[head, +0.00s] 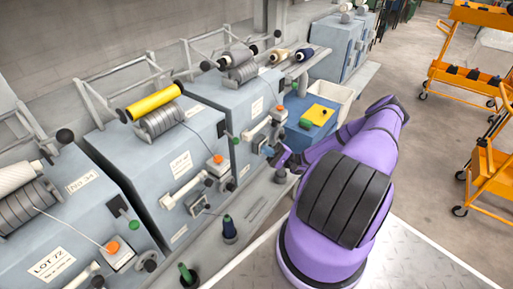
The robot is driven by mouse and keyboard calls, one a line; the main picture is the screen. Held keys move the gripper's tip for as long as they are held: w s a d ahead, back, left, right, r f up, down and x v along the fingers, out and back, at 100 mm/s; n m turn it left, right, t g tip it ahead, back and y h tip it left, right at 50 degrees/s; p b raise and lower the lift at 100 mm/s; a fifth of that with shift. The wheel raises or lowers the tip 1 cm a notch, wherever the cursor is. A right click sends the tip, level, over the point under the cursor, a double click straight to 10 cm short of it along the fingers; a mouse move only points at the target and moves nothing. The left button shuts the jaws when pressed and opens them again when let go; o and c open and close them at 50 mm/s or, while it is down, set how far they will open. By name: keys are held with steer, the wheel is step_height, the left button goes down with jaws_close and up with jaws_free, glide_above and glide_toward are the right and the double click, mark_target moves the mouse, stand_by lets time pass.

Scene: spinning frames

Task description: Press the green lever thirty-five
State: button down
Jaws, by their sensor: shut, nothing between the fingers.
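My gripper (272,153) is small in the head view and shut, in front of the third machine near its lower front fittings. My purple arm reaches to it from the right. A green lever knob (235,140) stands on a dark box at the right end of the middle machine, left of my gripper and apart from it. Another green lever knob (123,211) is on the near left machine, and a third (294,86) shows at the far machine. The left machine's plate (82,182) seems to read No 34. The middle machine's label (181,164) is too small to read.
The middle machine (165,140) carries a yellow bobbin (151,101). Orange knobs and pale handles stick out along the machine fronts. A blue box (308,127) stands beyond my gripper.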

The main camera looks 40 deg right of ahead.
mark_target(236, 141)
steer(key=s+a+x, duration=0.1)
steer(key=s+x, duration=0.1)
steer(key=x, duration=1)
steer(key=shift+s+r, duration=0.25)
steer(key=shift+s, duration=0.05)
steer(key=shift+s+r+m+h, duration=0.15)
steer(key=shift+r+m+h, duration=0.05)
steer(key=shift+m+h, duration=0.3)
